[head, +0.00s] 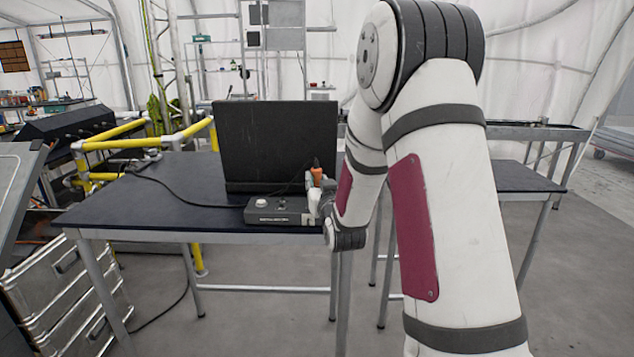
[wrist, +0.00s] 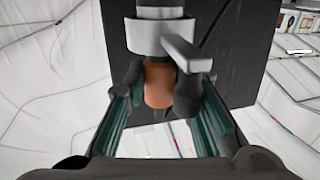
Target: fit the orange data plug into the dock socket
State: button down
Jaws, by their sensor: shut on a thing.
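The orange data plug (head: 317,176) stands roughly upright at the right end of the dock in the head view, with a dark cable at its top.
A large black panel (head: 268,140) stands upright behind the dock on the dark table (head: 130,205). A black cable (head: 180,186) crosses the table's left part. Yellow rails (head: 125,138) stand at the left. A metal case (head: 65,285) is at the lower left.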

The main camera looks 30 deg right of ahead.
jog(key=shift+f, duration=0.4)
jog(key=c, duration=1.3)
grip_release()
jog(key=shift+a, duration=0.1)
jog(key=shift+f, duration=0.1)
jog(key=v, duration=0.7)
jog(key=shift+s, duration=0.3)
jog(key=shift+a, duration=0.1)
